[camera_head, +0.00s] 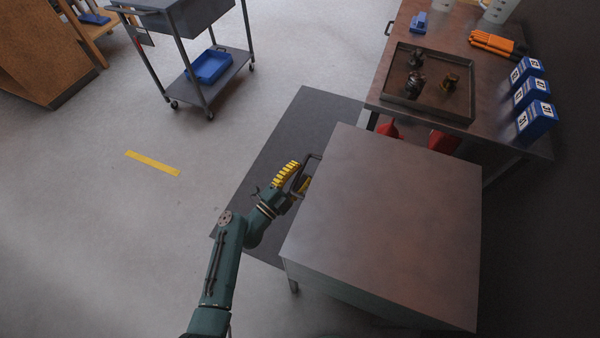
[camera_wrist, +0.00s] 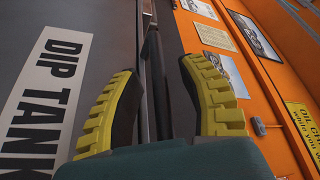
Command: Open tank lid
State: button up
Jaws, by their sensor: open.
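The dip tank is a box with a flat brown-grey lid (camera_head: 395,215), which lies level and closed in the head view. A dark bar handle (camera_head: 312,160) sticks out from the lid's left edge. In the wrist view the tank's front (camera_wrist: 95,30) carries a white "DIP TANK" label (camera_wrist: 48,95). My gripper (camera_head: 295,177) has yellow ribbed fingers and is at the lid's left edge by the handle. In the wrist view my gripper (camera_wrist: 165,95) is open, with the dark handle bar (camera_wrist: 155,75) between its fingers. I cannot tell whether either finger touches the bar.
A workbench (camera_head: 375,95) with a parts tray (camera_head: 390,85), blue boxes (camera_head: 535,120) and orange items (camera_head: 495,43) stands behind the tank. A cart (camera_head: 240,62) with a blue bin (camera_head: 209,66) stands at the upper left.

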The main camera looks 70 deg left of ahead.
grip_shut()
jog(key=shift+s+r, duration=0.1)
dwell(0.3)
